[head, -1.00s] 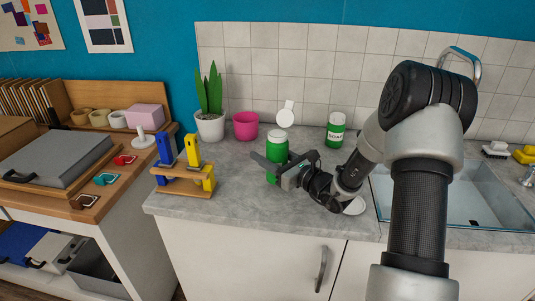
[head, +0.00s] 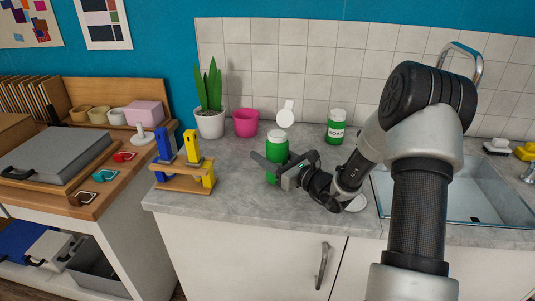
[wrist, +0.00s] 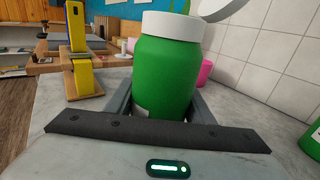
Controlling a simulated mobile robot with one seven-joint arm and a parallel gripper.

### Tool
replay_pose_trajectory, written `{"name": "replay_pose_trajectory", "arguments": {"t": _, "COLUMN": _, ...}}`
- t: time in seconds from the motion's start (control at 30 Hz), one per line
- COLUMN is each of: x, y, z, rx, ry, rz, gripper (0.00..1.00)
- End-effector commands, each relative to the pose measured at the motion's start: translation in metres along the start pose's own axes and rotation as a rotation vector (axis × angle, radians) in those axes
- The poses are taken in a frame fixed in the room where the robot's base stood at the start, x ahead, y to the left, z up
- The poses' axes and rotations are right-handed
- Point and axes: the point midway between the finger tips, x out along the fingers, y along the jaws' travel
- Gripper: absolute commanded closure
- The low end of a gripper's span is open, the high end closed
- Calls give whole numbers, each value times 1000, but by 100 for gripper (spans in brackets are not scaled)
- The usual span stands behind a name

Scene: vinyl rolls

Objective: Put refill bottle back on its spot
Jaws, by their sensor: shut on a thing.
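A green bottle with a white cap (head: 277,149) is between the fingers of my gripper (head: 273,167) over the middle of the counter. My gripper is shut on it, and the bottle looks upright. In the wrist view the bottle (wrist: 165,70) fills the space between the fingers. A second green bottle, labelled SOAP (head: 336,128), stands at the back near the tiles.
A blue and yellow tool in a wooden stand (head: 183,188) is left of my gripper. A potted plant (head: 210,124), a pink pot (head: 246,123) and a round white tabbed object (head: 286,116) are behind. The sink (head: 450,195) is right. The front counter is clear.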

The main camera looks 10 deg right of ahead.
Motion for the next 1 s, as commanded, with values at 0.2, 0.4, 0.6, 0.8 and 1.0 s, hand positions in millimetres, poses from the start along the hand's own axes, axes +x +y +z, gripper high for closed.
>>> {"name": "replay_pose_trajectory", "arguments": {"t": 0.2, "x": 0, "y": 0, "z": -4, "rx": -1, "ry": -2, "rz": 0, "gripper": 100}}
{"name": "replay_pose_trajectory", "arguments": {"t": 0.4, "x": 0, "y": 0, "z": -12, "rx": -1, "ry": -2, "rz": 0, "gripper": 100}}
{"name": "replay_pose_trajectory", "arguments": {"t": 0.6, "x": 0, "y": 0, "z": -12, "rx": -1, "ry": -3, "rz": 0, "gripper": 100}}
{"name": "replay_pose_trajectory", "arguments": {"t": 0.8, "x": 0, "y": 0, "z": -12, "rx": -1, "ry": -3, "rz": 0, "gripper": 100}}
{"name": "replay_pose_trajectory", "arguments": {"t": 1.0, "x": 0, "y": 0, "z": -16, "rx": -1, "ry": -3, "rz": 0, "gripper": 100}}
